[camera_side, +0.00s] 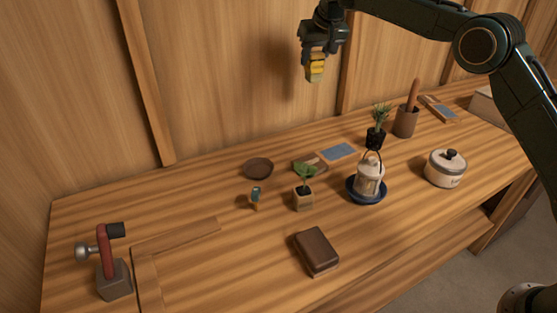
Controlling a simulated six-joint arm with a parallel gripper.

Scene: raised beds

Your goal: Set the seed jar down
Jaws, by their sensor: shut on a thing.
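My gripper (317,52) is at the top middle of the side view, high above the workbench (190,262). It is shut on a small jar with yellow and pale greenish parts, which I take to be the seed jar (315,70). The jar hangs below the fingers, clear of the bench and in front of the wooden wall. Its upper part is partly hidden by the gripper.
Below stand a brown saucer (258,168), a seedling pot (303,199), a small teal-topped item (256,197) and a lantern-like pot on a blue dish (353,195). A brown block (316,251) lies in front. A red-handled tool (105,255) stands left.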

